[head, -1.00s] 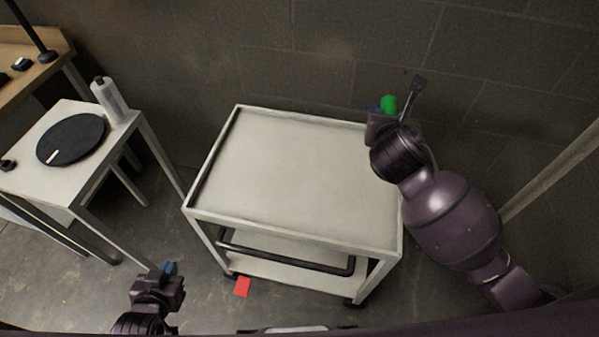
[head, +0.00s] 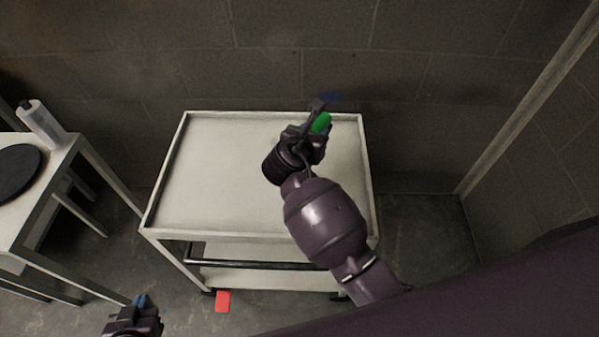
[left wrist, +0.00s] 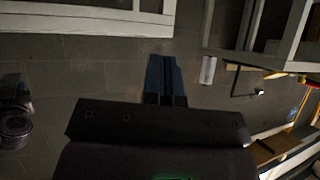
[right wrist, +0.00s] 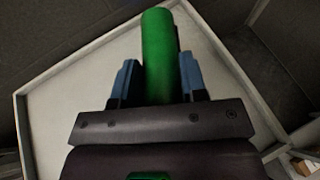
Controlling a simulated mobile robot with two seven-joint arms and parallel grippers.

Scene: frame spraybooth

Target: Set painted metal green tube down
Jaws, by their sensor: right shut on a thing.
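The green tube (right wrist: 160,50) is held between the blue fingers of my right gripper (right wrist: 158,85). In the head view the green tube (head: 320,123) shows at the end of my right gripper (head: 312,128), over the back right part of the white cart top (head: 225,170). The cart top also fills much of the right wrist view (right wrist: 70,85) behind the tube. I cannot tell the height of the tube above it. My left gripper (head: 142,302) is low at the front left, away from the cart. In the left wrist view its blue fingers (left wrist: 165,78) are together with nothing between them.
The cart top is bare apart from my arm over it, with a raised rim. A white table (head: 55,175) at the left holds a black disc (head: 15,172) and a bottle (head: 40,124). A red piece (head: 223,301) lies on the floor. A block wall stands behind.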

